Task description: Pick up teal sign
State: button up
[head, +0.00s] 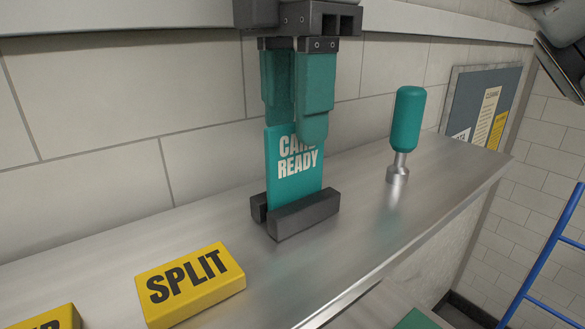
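The teal sign (292,180) stands upright in a dark slotted base (305,215) on the metal shelf. Pale letters on its face read "READY", with a partly covered word above. My gripper (297,128) points straight down over the sign's top edge. Its two teal fingers are apart, one in front of the sign's upper right part and one seemingly behind its top edge. The front fingertip hides part of the upper word. Firm contact on the sign does not show.
A teal-handled tool (407,118) stands upright at right. The tiled wall is close behind. A blue ladder (548,245) is at far right.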

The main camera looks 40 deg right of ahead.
aim_at(296, 163)
jog(key=shift+s+f+p, duration=0.1)
jog(key=shift+f+p, duration=0.25)
jog(key=shift+f, duration=2.5)
jog(key=shift+c, duration=0.4)
grip_shut()
